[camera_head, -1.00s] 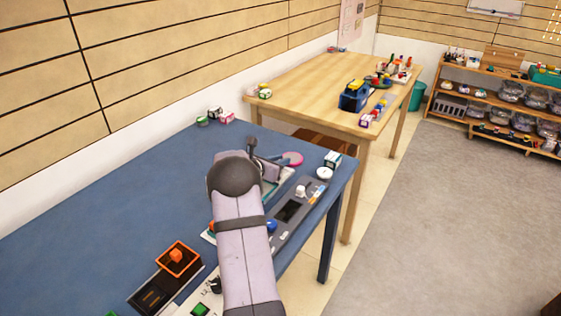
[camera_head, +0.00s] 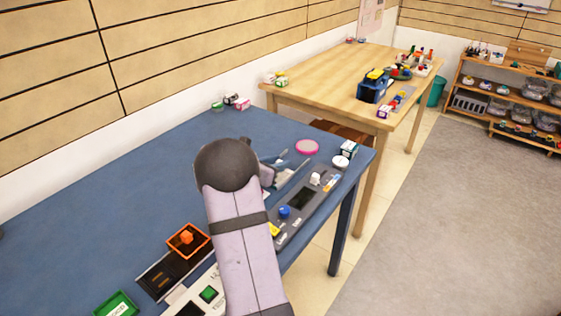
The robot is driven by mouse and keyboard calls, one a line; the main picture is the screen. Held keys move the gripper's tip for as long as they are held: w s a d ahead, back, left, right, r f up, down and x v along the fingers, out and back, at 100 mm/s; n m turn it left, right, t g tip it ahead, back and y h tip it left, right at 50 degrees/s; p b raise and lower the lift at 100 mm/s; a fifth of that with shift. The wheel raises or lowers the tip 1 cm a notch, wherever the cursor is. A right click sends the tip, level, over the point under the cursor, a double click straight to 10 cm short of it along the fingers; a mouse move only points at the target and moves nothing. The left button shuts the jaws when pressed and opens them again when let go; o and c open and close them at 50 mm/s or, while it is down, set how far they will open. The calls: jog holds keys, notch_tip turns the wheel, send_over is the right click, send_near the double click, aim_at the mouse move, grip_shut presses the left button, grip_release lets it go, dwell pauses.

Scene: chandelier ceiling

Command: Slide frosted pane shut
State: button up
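My arm rises through the middle of the picture, and its dark rounded joint covers part of the blue table (camera_head: 110,190). No frosted pane can be picked out with certainty. Grey angled parts (camera_head: 290,172) stand on the table just right of the joint, partly hidden by it. A black tray (camera_head: 160,278) with an orange square frame (camera_head: 187,241) lies at the near left of my arm.
A grey panel (camera_head: 300,197) with a blue knob (camera_head: 284,212) lies along the right edge. A pink disc (camera_head: 307,147) and white round lid (camera_head: 340,162) lie beyond. A green box (camera_head: 117,304) is at the near edge. The left of the blue table is mostly clear.

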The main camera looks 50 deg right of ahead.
jog(key=shift+o, duration=0.3)
jog(key=shift+r, duration=0.1)
jog(key=shift+a+r, duration=0.1)
jog(key=shift+a, duration=0.1)
jog(key=shift+v, duration=3.45)
jog(key=shift+r+p, duration=1.8)
jog(key=shift+r, duration=0.65)
grip_shut()
